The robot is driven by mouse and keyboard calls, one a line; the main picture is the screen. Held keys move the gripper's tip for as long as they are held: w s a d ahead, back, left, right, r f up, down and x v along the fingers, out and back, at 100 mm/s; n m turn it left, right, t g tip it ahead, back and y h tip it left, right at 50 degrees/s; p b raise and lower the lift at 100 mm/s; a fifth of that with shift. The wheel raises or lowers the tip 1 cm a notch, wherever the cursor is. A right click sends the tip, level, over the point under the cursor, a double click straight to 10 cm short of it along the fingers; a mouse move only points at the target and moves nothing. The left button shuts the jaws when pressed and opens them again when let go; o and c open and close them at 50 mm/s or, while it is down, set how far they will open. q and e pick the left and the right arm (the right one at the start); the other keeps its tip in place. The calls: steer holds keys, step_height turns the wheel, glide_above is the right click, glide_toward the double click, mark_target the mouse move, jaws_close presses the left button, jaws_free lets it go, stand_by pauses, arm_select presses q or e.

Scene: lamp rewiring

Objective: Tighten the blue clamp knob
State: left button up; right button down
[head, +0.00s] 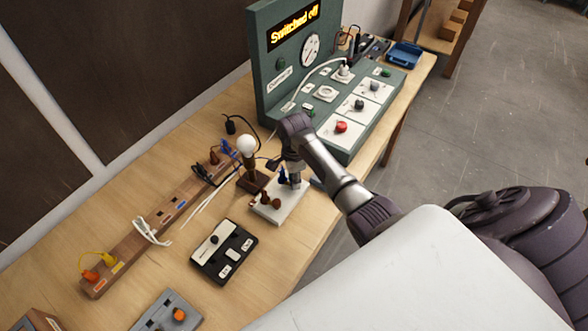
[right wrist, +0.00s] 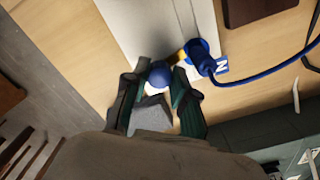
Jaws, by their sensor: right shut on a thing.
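The blue clamp knob (right wrist: 160,74) is a round blue ball at the edge of the white terminal block (right wrist: 150,25) in the right wrist view. My right gripper (right wrist: 157,82) is shut on it, one finger on each side. In the head view my right gripper (head: 293,180) reaches down over the far end of the white block (head: 278,207) and mostly hides the knob. A blue plug (right wrist: 203,58) with a blue wire sits close beside the knob, by a label marked N. My left gripper is not in view.
A lamp with a white bulb (head: 246,145) stands just left of the block. Brown knobs (head: 268,199) rise from the block's near end. A green panel (head: 283,50) reading "Switched off" stands behind. A black switch box (head: 224,252) lies nearer. The table's right edge is close.

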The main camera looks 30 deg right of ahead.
steer(key=shift+w+d+r+m, duration=0.1)
steer(key=shift+m, duration=1)
steer(key=c, duration=0.9)
jaws_free()
steer(key=shift+c, duration=0.2)
step_height(320, 180, up, 12)
